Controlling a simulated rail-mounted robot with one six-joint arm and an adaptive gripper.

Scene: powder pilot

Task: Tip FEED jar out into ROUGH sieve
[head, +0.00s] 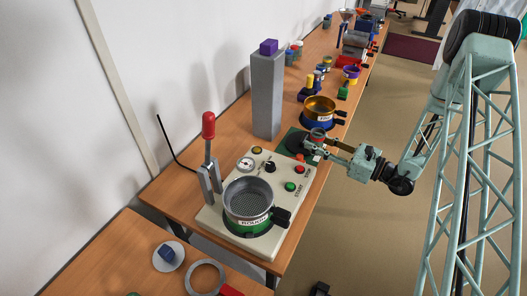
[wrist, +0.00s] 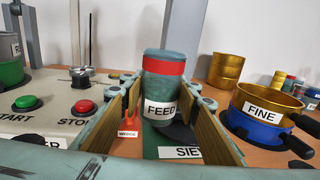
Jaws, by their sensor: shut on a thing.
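The FEED jar (wrist: 163,100) stands upright between the fingers of my gripper (wrist: 163,118) in the wrist view. It is grey-green with a red band and a white FEED label. In the head view my gripper (head: 316,141) is shut on the jar (head: 318,133), above a dark green base plate at the machine's far side. I cannot tell if the jar touches the plate. The ROUGH sieve (head: 248,199) is a grey mesh pan in a green holder on the cream control panel, nearer the camera than my gripper. Its edge shows at the left of the wrist view (wrist: 10,48).
The gold FINE sieve (head: 319,106) in a blue holder stands behind my gripper. A grey column (head: 267,95) stands to its left. A red-knobbed lever (head: 208,126) rises beside the ROUGH sieve. START and STOP buttons lie between gripper and sieve.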

